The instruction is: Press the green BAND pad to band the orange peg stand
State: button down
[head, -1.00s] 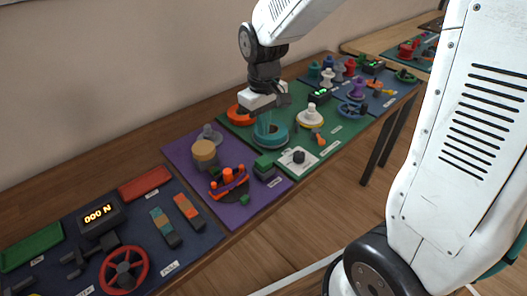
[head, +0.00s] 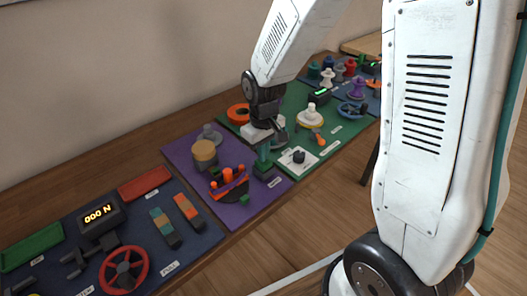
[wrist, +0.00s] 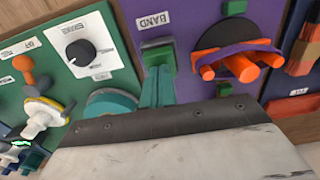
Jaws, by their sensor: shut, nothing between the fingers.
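The orange peg stand (head: 229,183) sits on the purple mat, its orange pegs rising from a dark round base. It also shows at the upper right of the wrist view (wrist: 238,65). The BAND pad (head: 266,172) is a small dark block with a green top, right of the stand. In the wrist view the block (wrist: 157,50) lies under the BAND label. My gripper (head: 263,155) is shut and empty, pointing down over the pad.
A tan cylinder (head: 204,153) stands behind the stand on the purple mat (head: 240,215). A white dial plate (head: 297,160) is right of the pad. A teal round dish (wrist: 110,103) is close to my fingers. A small green block (head: 244,200) lies in front of the stand.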

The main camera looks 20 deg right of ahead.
jog(key=shift+f, duration=1)
notch_tip(320, 180, up, 14)
dwell(0.3)
jog(key=s+d+r+m, duration=0.1)
jog(key=s+r, duration=0.1)
jog(key=s, duration=0.5)
jog(key=s+d+r+m+t, duration=0.1)
jog(key=s+r, duration=0.2)
jog(key=s, duration=0.5)
jog(key=s+d+r+m, duration=0.1)
jog(key=s+r, duration=0.2)
jog(key=s, duration=0.4)
jog(key=shift+s+d+m, duration=0.2)
jog(key=shift+m, duration=0.1)
